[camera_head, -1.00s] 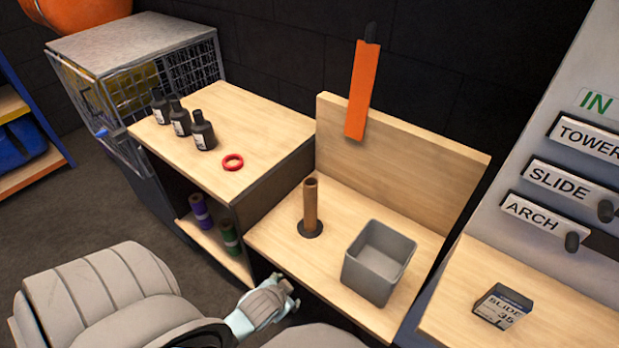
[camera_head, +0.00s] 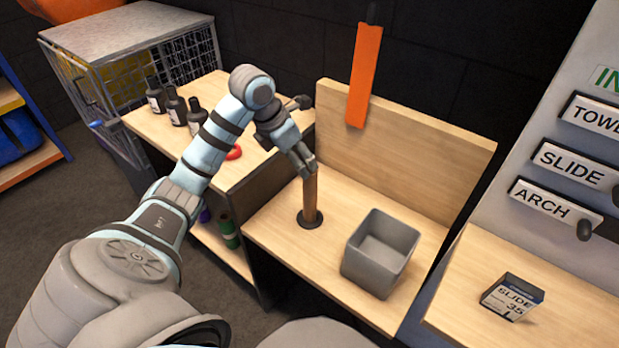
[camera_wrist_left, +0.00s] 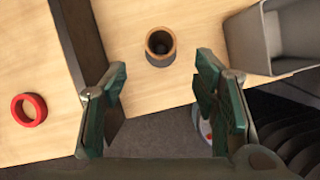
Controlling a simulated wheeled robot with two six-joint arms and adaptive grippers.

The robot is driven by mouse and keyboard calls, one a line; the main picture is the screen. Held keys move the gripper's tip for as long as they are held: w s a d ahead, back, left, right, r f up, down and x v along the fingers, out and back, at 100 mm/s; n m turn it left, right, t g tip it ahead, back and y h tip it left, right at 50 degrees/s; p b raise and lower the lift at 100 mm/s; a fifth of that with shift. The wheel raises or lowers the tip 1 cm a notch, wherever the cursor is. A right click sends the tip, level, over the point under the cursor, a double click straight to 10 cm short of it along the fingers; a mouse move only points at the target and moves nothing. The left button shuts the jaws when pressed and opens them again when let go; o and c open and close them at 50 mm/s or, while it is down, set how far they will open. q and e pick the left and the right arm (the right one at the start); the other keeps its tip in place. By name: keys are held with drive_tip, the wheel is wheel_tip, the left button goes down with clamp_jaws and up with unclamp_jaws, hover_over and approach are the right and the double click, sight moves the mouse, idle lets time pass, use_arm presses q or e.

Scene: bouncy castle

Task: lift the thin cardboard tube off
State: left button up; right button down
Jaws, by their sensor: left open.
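The thin cardboard tube (camera_head: 310,197) is brown and stands upright on a dark round base (camera_head: 310,219) on the lower wooden bench. My left gripper (camera_head: 306,163) is close to the tube's top in the head view and hides its upper end. In the left wrist view the tube's open top (camera_wrist_left: 160,46) shows ahead of the two green-padded fingers, midway between them in width. The left gripper (camera_wrist_left: 160,100) is open and empty, its fingers wide apart. My right gripper is not in view.
A grey open bin (camera_head: 380,252) stands right of the tube. A wooden back panel (camera_head: 420,155) rises behind. Black bottles (camera_head: 175,107) and a red ring (camera_head: 235,152) sit on the higher shelf at left.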

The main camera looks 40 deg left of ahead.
sight(314, 182)
use_arm(q)
drive_tip(key=x, duration=0.8)
drive_tip(key=b+x, duration=0.1)
drive_tip(key=x, duration=0.3)
drive_tip(key=shift+w+d+f, duration=0.15)
drive_tip(key=shift+w+f, duration=0.05)
drive_tip(key=shift+w, duration=0.25)
drive_tip(key=c, duration=1.2)
